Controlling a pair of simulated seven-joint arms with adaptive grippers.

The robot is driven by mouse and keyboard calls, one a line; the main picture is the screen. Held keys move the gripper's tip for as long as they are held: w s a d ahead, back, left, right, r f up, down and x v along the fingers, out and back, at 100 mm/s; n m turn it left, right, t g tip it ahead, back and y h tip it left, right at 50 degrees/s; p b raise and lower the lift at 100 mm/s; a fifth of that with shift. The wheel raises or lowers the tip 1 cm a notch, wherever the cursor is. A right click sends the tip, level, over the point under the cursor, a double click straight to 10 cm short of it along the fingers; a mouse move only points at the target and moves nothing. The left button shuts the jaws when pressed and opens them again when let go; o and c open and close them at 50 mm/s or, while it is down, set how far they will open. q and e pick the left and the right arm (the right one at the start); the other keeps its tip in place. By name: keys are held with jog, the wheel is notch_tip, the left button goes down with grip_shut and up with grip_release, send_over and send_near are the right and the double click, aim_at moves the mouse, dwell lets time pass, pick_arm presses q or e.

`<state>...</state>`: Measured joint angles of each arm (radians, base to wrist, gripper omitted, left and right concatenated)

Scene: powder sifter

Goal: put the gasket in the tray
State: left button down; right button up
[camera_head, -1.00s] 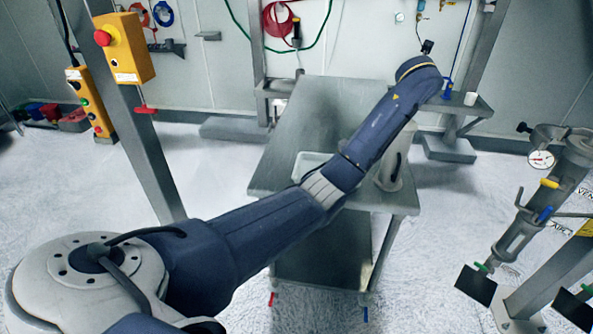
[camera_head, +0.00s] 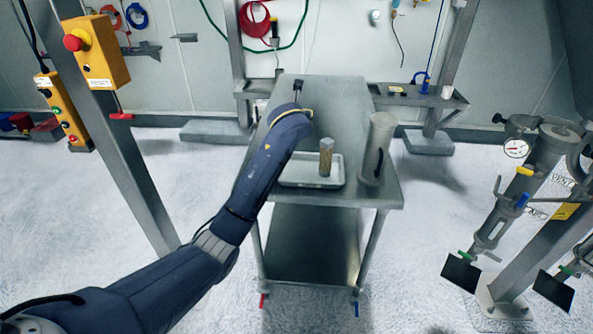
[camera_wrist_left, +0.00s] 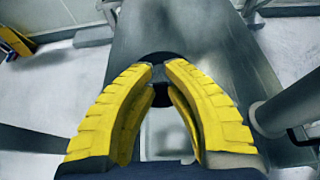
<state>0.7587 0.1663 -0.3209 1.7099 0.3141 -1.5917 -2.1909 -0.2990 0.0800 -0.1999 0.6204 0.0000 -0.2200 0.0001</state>
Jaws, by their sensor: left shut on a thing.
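The black gasket (camera_wrist_left: 160,57) shows in the left wrist view as a dark rounded piece between the fingertips; most of it is hidden by the fingers. My left gripper (camera_wrist_left: 158,74), with yellow ribbed fingers, is shut on it. The pale tray (camera_head: 300,173) lies near the table's front, right of and nearer than the arm's end. Part of it shows between the fingers in the wrist view (camera_wrist_left: 166,135). My right gripper is not in view.
A small brownish cylinder (camera_head: 326,158) stands at the tray. A tall grey cylinder (camera_head: 377,150) stands right of the tray on the steel table (camera_head: 335,105). The table's back is clear. A post with a yellow control box (camera_head: 95,50) is at left.

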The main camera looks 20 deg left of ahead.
aim_at(297, 172)
pick_arm(q)
notch_tip(297, 172, down, 19)
jog(key=shift+f, duration=0.1)
dwell(0.6)
jog(key=shift+f, duration=0.1)
jog(key=c, duration=1.5)
grip_release()
jog(key=shift+o, duration=0.3)
